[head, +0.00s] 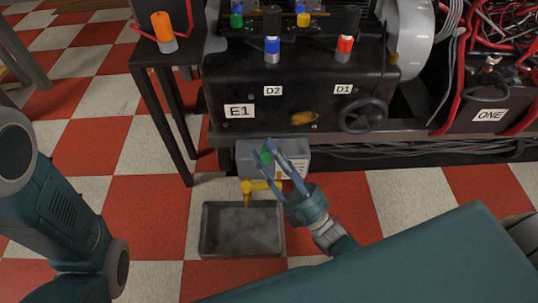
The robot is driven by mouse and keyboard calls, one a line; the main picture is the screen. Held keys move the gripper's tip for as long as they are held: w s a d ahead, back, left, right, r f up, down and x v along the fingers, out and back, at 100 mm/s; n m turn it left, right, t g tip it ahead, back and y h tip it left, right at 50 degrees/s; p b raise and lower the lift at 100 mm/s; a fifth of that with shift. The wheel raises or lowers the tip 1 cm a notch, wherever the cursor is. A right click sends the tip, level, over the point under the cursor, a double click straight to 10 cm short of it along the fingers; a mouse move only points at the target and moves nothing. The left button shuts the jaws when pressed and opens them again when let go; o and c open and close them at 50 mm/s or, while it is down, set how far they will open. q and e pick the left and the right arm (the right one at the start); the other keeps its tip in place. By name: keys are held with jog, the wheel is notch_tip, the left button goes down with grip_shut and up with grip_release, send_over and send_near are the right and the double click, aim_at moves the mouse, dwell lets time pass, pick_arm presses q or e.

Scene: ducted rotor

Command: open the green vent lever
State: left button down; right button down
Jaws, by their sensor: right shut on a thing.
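The green vent lever (266,156) shows as a small green knob on the front of a grey box (248,160) low under the black machine. My right gripper (268,154) reaches up and left from the lower right, with its fingers either side of the green knob. It is shut on the lever. The fingers hide part of the lever, so its exact angle cannot be told. My left arm shows at the left edge, but its gripper is out of view.
A yellow tap (258,186) sticks out below the box, above a grey tray (242,229) on the checkered floor. The black machine (290,85) carries labels, a round handwheel (363,115) and coloured knobs. A dark side table (150,60) holds an orange-topped piece.

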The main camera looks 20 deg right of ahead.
jog(key=shift+s+a+f+n+y+b, duration=0.2)
jog(key=shift+s+f+n+y+b, duration=0.1)
jog(key=shift+n+y+b, duration=0.25)
jog(key=c, duration=1.3)
grip_release()
jog(key=shift+w, duration=0.1)
jog(key=shift+d, duration=0.1)
jog(key=shift+d+f, duration=0.1)
jog(key=shift+f, duration=0.05)
jog(key=v, duration=1.1)
jog(key=shift+s+f, duration=0.2)
jog(key=shift+s, duration=0.15)
